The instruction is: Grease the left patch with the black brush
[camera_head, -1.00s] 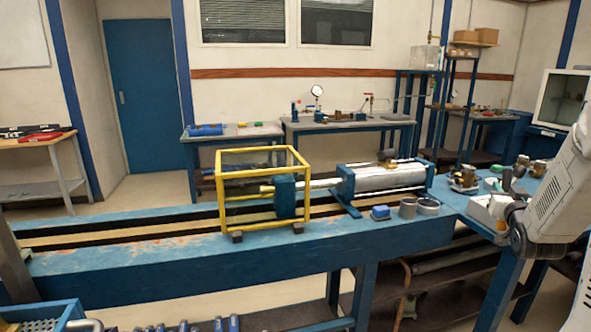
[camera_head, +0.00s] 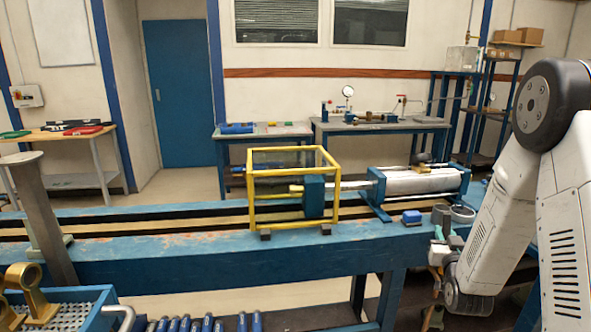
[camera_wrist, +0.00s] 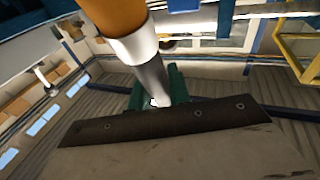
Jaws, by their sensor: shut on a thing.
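My gripper (camera_head: 446,250) is at the right in the head view, in front of the bench's near edge and partly hidden by its small size there. In the wrist view its green fingers (camera_wrist: 176,84) are shut on an orange, white and grey rod, which looks like the handle of the brush (camera_wrist: 128,45). The bristles and their colour are not visible. The blue bench beam (camera_head: 215,262) has worn reddish areas (camera_head: 200,238) on its top, left of the yellow cage. I cannot tell which of these is the left patch.
A yellow cage (camera_head: 251,205) stands on the bench, with a silver cylinder (camera_head: 420,182) to its right. A small blue block (camera_head: 411,217) and grey cups (camera_head: 462,214) sit near my gripper. A grey post (camera_head: 46,215) and blue tray (camera_head: 105,297) are at the left.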

